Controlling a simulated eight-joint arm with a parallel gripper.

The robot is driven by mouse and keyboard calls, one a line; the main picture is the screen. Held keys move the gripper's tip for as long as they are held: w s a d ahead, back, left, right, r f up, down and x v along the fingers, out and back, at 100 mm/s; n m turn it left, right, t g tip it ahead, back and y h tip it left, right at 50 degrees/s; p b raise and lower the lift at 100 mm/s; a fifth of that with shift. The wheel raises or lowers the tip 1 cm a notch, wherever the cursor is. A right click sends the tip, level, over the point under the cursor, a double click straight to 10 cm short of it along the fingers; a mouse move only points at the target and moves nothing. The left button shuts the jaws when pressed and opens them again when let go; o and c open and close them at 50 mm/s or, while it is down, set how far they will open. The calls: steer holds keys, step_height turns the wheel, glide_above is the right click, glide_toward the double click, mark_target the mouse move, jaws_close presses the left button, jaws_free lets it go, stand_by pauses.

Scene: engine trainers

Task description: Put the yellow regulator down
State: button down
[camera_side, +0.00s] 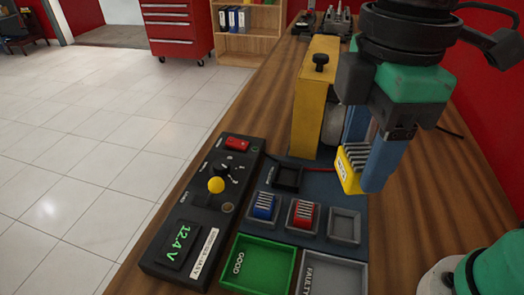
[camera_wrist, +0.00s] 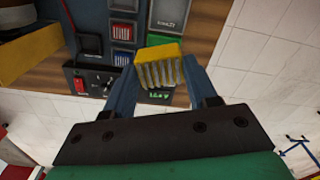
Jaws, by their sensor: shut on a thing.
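The yellow regulator (camera_side: 349,168) is a small ribbed block held in my gripper (camera_side: 364,172). The two blue fingers are shut on it, and it hangs above the board, a little right of the sockets. In the wrist view the yellow regulator (camera_wrist: 160,66) sits between the fingertips of my gripper (camera_wrist: 160,75). A blue regulator (camera_side: 263,206) and a red regulator (camera_side: 302,214) sit in sockets on the dark board (camera_side: 325,182). An empty grey socket (camera_side: 344,224) lies right of the red one. Another dark socket (camera_side: 287,177) behind them looks empty.
A green GOOD tray (camera_side: 262,268) and a grey FAULTY tray (camera_side: 335,272) stand at the front, both empty where visible. A black tester (camera_side: 205,210) reading 12.4V lies to the left. A tall yellow engine trainer stand (camera_side: 311,105) rises behind the sockets.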

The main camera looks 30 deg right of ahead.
steer(key=shift+n, duration=0.3)
steer(key=s+f, duration=0.1)
steer(key=f, duration=0.4)
steer(key=s+f, duration=0.1)
steer(key=f, duration=1)
steer(key=shift+s+d, duration=0.1)
steer(key=shift+s, duration=0.3)
steer(key=shift+f, duration=2.7)
steer(key=shift+f, duration=0.1)
steer(key=c, duration=0.6)
jaws_free()
steer(key=shift+o, duration=0.3)
